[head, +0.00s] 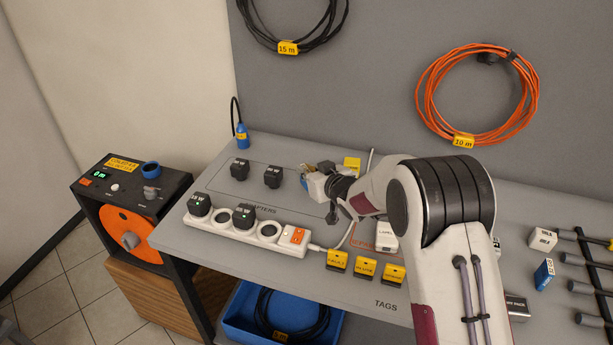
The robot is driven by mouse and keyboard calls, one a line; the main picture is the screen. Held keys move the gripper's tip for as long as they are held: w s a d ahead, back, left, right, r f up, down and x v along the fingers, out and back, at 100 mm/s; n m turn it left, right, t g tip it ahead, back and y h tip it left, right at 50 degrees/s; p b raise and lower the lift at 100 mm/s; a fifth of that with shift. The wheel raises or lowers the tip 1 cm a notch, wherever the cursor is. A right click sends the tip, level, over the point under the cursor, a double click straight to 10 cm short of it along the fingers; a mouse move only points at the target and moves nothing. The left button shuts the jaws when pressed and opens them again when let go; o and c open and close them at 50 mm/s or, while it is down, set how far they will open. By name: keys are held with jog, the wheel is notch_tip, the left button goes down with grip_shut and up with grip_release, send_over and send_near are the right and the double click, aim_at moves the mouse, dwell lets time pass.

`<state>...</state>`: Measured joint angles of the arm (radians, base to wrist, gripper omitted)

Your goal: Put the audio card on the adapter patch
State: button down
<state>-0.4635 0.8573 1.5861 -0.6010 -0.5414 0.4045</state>
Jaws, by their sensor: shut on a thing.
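My gripper (312,182) is low over the right part of the adapter patch (215,188), the outlined area on the bench. It is shut on a small pale object, partly hidden by the fingers, with print too small to read. I cannot tell whether this is the audio card or whether it touches the bench. Two black adapters (240,170) (272,178) stand on the patch, and a dark shape beside the fingertips may be another. Several yellow cards (366,268) stand at the front edge; their print is hard to read.
A white power strip (265,236) with plugs lies in front of the patch. A yellow card (352,163) stands behind my gripper. A white box (386,237) and a cable sit to its right. Open bench lies between the adapters and bottle.

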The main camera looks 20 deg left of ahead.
jog(key=shift+f, duration=1.1)
jog(key=shift+f, duration=0.1)
jog(key=c, duration=2.1)
grip_release()
jog(key=v, duration=1.2)
jog(key=shift+d, duration=0.1)
